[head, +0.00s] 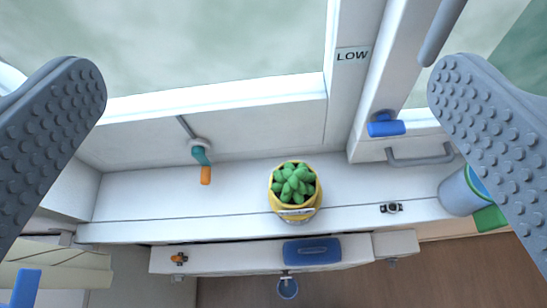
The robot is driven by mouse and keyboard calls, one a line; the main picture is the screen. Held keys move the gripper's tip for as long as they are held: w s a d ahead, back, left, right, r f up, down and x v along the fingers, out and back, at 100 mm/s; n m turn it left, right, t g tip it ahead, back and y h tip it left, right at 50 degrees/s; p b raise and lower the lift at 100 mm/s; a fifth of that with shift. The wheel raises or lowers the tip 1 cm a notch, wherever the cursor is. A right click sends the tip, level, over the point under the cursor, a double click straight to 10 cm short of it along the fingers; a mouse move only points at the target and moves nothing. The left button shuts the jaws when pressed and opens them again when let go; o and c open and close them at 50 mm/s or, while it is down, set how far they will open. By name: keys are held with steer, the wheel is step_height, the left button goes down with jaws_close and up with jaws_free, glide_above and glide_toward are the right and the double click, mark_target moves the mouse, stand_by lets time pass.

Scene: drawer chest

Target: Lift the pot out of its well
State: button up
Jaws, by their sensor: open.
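The pot (294,213) is yellow with a green succulent (294,184) in it. It sits on the white ledge (140,195) below the window, a little right of the picture's middle. Its lower part and any well around it cannot be made out from this angle. My gripper (270,130) is open, with its two studded grey fingers far apart at the left and right edges of the head view. The pot lies between and beyond the fingers, and nothing is held.
A teal and orange handle (204,165) hangs left of the pot. A blue-grey cup (462,192) stands at the ledge's right, near the right finger. A small latch (391,208) lies between. Below are a drawer with a blue handle (312,251) and a hanging blue cup (288,288).

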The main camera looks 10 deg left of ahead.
steer(key=w+f+m+g+p, duration=0.4)
steer(key=w+f+m+g, duration=0.25)
steer(key=w+f, duration=0.3)
steer(key=m+g+p, duration=0.2)
steer(key=m+g, duration=0.1)
steer(key=m, duration=0.2)
glide_above(294, 186)
steer(key=w, duration=0.2)
step_height(294, 186, down, 7)
step_height(294, 186, down, 6)
steer(key=m+g+p, duration=0.2)
steer(key=m+g, duration=0.2)
steer(key=shift+p, duration=0.4)
steer(key=shift+s+f+m+g, duration=0.15)
steer(key=shift+f+m+g, duration=0.2)
steer(key=shift+f+m, duration=0.3)
step_height(294, 186, down, 14)
steer(key=shift+r, duration=0.15)
